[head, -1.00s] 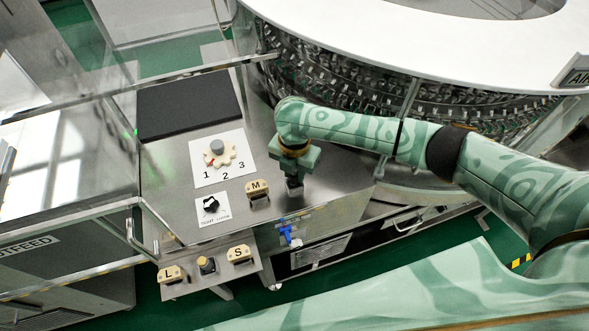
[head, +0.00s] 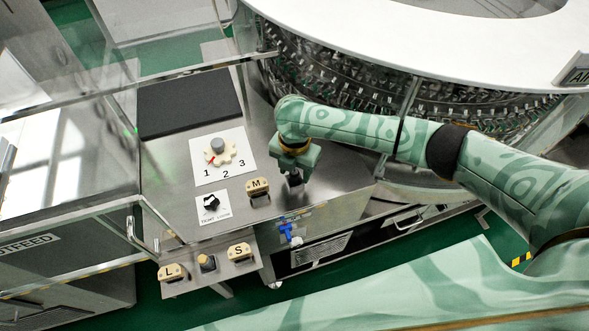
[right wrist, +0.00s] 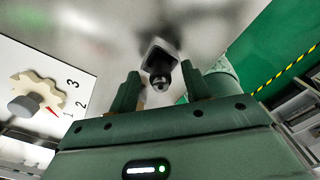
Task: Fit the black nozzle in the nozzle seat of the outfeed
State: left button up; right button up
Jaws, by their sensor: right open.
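A small black piece (right wrist: 158,62) with a square flange and a rounded tip, which looks like the black nozzle, shows in the right wrist view over the steel table. My right gripper (right wrist: 160,88) is open, with one finger on each side of the piece. In the head view my right gripper (head: 295,181) points down over the right part of the steel table, with a dark bit between its fingers. Whether the fingers touch the piece is not clear. I cannot make out a nozzle seat. My left gripper is out of view.
On the steel table are a dark mat (head: 188,103), a cream dial (head: 219,153) marked 1, 2, 3, a black knob (head: 211,203) and the M block (head: 257,186). A lower shelf bears the L block (head: 171,272) and S block (head: 238,251). A clear-walled OUTFEED unit (head: 28,243) stands left.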

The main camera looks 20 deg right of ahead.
notch_tip(320, 180, up, 16)
jog(key=p, duration=0.4)
jog(key=shift+p, duration=0.4)
jog(key=shift+a+f, duration=0.1)
